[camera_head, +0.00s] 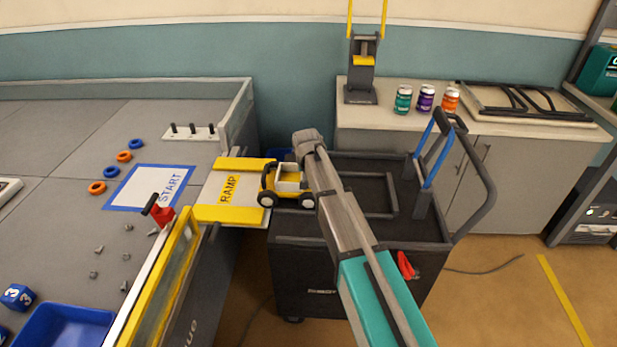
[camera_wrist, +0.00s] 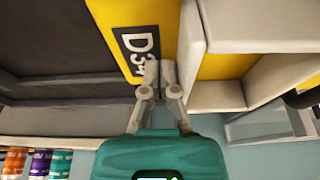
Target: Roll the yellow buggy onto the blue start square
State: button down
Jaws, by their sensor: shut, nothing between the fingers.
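The yellow buggy (camera_head: 283,183), with white parts and dark wheels, stands upright at the right end of the ramp (camera_head: 228,189), where the ramp meets the black cart. The blue-outlined start square (camera_head: 150,187) lies on the grey table past the ramp's left end. In the wrist view, my gripper (camera_wrist: 155,70) is shut and empty, its fingertips at the buggy's yellow panel (camera_wrist: 190,30) with a dark label. I cannot tell whether they touch it. In the head view my arm hides the gripper, beside the buggy's right side.
The black cart (camera_head: 290,225) carries the buggy's side of the ramp. A red clamp (camera_head: 162,214) and yellow rail stand near the ramp's front left. A low wall (camera_head: 238,110) edges the table.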

aim_at(278, 175)
jog(key=shift+a, duration=5.05)
jog(key=shift+a, duration=0.15)
jog(key=shift+a, duration=8.45)
jog(key=shift+a, duration=0.2)
jog(key=shift+a, duration=3.4)
